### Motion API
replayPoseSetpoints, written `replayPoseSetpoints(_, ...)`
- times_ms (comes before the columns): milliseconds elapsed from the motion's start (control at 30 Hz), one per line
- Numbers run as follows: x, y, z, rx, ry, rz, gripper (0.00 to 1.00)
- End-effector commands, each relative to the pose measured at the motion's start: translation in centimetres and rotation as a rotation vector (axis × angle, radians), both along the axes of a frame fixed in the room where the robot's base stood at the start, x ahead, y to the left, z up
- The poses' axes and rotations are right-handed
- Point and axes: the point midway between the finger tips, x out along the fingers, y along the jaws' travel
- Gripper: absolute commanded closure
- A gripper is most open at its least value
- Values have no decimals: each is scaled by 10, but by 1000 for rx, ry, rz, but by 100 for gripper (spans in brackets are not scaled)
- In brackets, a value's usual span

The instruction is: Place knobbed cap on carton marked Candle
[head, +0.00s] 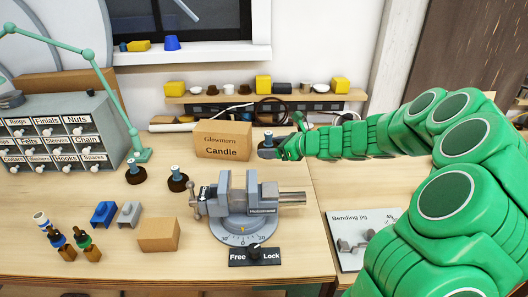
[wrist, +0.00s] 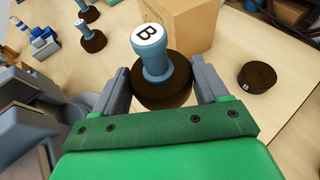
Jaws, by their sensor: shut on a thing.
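My gripper (wrist: 162,92) is shut on a knobbed cap (wrist: 163,92), a dark brown disc with an upright blue knob whose white top reads B. In the head view my gripper (head: 283,149) holds this cap (head: 267,142) just right of the carton marked Candle (head: 222,141). The brown carton stands on the bench near the back, and its label faces the head camera. In the wrist view the carton (wrist: 186,24) is just beyond the cap. I cannot tell the cap's exact height above the bench. The carton's top looks bare in the head view.
Two other knobbed caps (head: 135,174) (head: 177,182) stand left of the vise (head: 245,205). A flat dark disc marked B (wrist: 257,77) lies right of my gripper. A shelf (head: 265,98) with small items hangs behind. A drawer cabinet (head: 62,130) and green lamp (head: 118,90) stand left.

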Motion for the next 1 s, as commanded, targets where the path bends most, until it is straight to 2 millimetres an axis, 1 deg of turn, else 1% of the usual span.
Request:
replayPoseSetpoints(67,1,5,10,-3,-2,2,60)
replayPoseSetpoints(167,4,19,27,-8,0,6,60)
replayPoseSetpoints(267,6,38,50,-16,1,8,60)
replayPoseSetpoints(300,7,47,60,-18,2,8,60)
replayPoseSetpoints(500,9,86,112,-14,-1,1,60)
replayPoseSetpoints(600,7,102,133,-9,-1,-1,60)
replayPoseSetpoints(700,6,112,146,-5,-2,-4,60)
replayPoseSetpoints(800,6,118,153,0,0,-6,60)
replayPoseSetpoints(867,8,120,154,0,0,-8,60)
replayPoseSetpoints(1000,20,124,150,0,-1,-9,60)
